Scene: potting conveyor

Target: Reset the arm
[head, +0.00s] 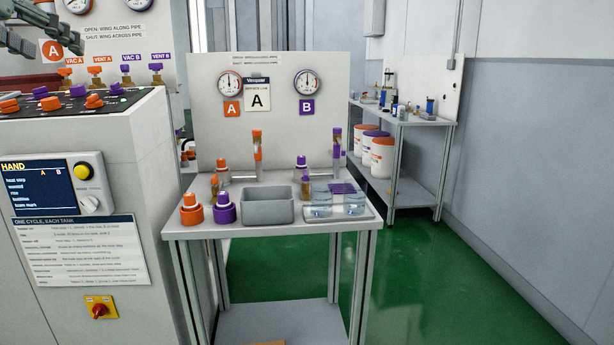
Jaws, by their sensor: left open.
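My left gripper (56,40) shows in the upper left corner of the head view, with part of my left arm cut off by the frame edge. It is open, with nothing seen between its fingers. It is in front of the upright gauge panel, above the top of the control cabinet (142,140); its exact distance from the panel cannot be told. My right gripper is not in view.
Orange and purple knobs sit on the cabinet top. A small table (286,231) holds a grey bin (267,208), orange-capped (191,212) and purple-capped (224,212) bottles and glass dishes (320,210). A shelf bench (414,122) stands behind right. Green floor (440,290) is clear at right.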

